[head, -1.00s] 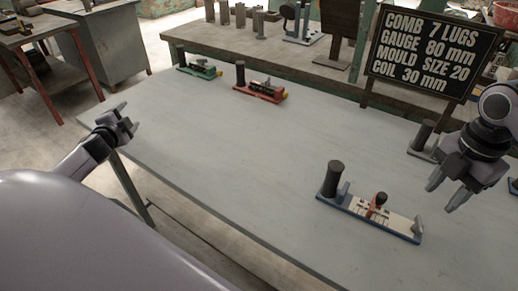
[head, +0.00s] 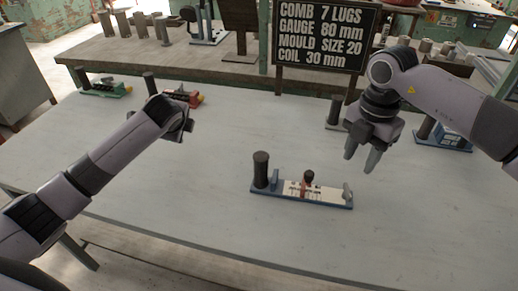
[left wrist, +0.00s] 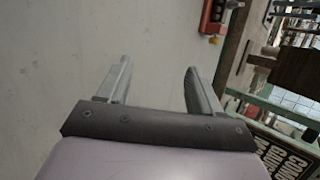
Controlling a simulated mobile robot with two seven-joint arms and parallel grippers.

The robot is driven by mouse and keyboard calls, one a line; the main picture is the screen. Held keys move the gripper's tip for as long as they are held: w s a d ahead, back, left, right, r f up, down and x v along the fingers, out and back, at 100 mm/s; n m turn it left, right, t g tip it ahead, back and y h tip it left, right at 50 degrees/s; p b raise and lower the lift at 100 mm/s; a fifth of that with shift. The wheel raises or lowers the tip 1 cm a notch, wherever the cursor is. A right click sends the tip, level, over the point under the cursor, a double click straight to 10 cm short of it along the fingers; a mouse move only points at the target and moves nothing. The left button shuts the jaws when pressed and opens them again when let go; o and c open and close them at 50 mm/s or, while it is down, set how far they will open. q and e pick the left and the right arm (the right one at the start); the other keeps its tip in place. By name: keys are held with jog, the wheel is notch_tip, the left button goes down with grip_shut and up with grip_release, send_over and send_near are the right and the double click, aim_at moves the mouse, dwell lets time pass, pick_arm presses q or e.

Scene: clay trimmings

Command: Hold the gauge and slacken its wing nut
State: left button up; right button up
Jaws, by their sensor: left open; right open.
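The nearest gauge lies flat on the grey table in the head view. It has a blue base (head: 318,201), a white scale plate, an upright black cylindrical handle (head: 261,168) at its left end and a red slider with a dark knob (head: 309,176). The wing nut's shape is too small to make out. My right gripper (head: 361,160) is open and empty above the table, up and right of this gauge. My left gripper (head: 182,122) is over the table, up and left of it; the left wrist view shows its jaws (left wrist: 156,72) apart and empty.
A green gauge (head: 105,88) and a red gauge (head: 183,97) stand at the table's far left. A blue one (head: 453,137) stands at the right, behind my right arm. A sign (head: 325,36) reads "GAUGE 80 mm". The table around the nearest gauge is clear.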

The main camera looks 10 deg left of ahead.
pick_arm(q)
jog(key=s+d+r+m+g, duration=0.2)
jog(key=d+r+m, duration=0.15)
jog(key=d, duration=0.75)
jog(key=n+g+h, duration=0.3)
jog(key=g+h, duration=0.1)
jog(key=g, duration=0.2)
send_over(261, 172)
jog(key=w, duration=0.2)
jog(key=shift+s+a, duration=0.15)
jog(key=shift+a, duration=0.1)
jog(key=shift+f, duration=3.6)
grip_shut()
pick_arm(e)
jog(key=shift+c, duration=0.7)
